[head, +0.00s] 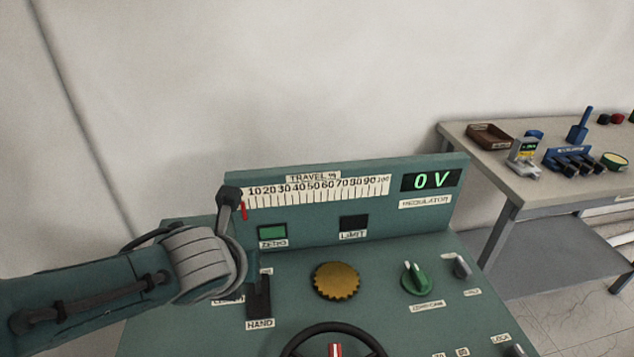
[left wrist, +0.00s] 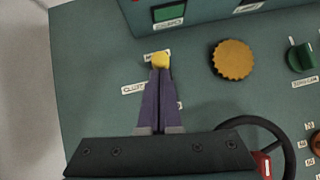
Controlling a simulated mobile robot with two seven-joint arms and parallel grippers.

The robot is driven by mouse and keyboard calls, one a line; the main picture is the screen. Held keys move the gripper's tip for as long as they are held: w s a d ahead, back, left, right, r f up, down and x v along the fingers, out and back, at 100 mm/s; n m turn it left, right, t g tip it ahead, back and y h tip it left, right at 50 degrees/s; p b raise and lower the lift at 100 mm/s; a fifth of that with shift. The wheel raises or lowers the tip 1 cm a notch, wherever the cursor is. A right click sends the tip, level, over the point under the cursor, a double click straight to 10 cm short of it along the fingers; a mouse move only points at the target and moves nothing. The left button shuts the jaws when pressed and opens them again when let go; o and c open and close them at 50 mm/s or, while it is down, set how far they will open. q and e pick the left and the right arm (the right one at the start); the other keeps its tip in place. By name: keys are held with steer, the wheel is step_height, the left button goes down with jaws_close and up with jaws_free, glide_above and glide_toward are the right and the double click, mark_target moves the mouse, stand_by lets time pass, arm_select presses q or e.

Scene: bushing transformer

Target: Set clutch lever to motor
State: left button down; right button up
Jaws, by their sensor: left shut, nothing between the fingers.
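The clutch station is at the left of the green panel in the head view, with a dark slot plate (head: 259,296) above the HAND label (head: 260,323). In the left wrist view, a yellow knob (left wrist: 161,60) shows just past my left fingertips, partly over the upper label; the CLUTCH label (left wrist: 133,88) is to its left. My left gripper (left wrist: 161,72) is shut and empty, its purple fingers overlapping the knob's lower edge in view. I cannot tell whether they touch it. The fingers hide the slot; my arm hides the fingertips and knob in the head view. My right gripper is out of view.
A brass toothed knob (head: 336,281), a green rotary switch (head: 416,279) and a black handwheel (head: 333,340) stand to the right. Behind rises the travel scale board (head: 315,191), with a display reading 0 V. A side table (head: 508,174) with small items is at right.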

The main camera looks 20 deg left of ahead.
arm_select(q)
steer(key=shift+w+a+f+b, duration=0.1)
steer(key=shift+w+a+b, duration=0.25)
steer(key=shift+w, duration=0.35)
steer(key=shift+w+a+b, duration=0.1)
steer(key=shift+w+a, duration=0.35)
steer(key=shift+w, duration=0.2)
steer(key=shift+a, duration=0.1)
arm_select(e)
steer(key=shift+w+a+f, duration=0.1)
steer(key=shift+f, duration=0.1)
arm_select(q)
steer(key=shift+a+f, duration=0.1)
steer(key=shift+s+r+p, duration=0.15)
steer(key=shift+r+p, duration=0.2)
steer(key=w+p+v, duration=0.1)
steer(key=p+v, duration=0.7)
steer(key=v, duration=0.4)
steer(key=shift+a+r, duration=0.2)
steer(key=shift+r, duration=0.4)
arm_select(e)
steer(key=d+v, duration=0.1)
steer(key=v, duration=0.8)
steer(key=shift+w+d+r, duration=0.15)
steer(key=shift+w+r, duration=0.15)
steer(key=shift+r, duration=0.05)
arm_select(q)
steer(key=shift+s, duration=0.15)
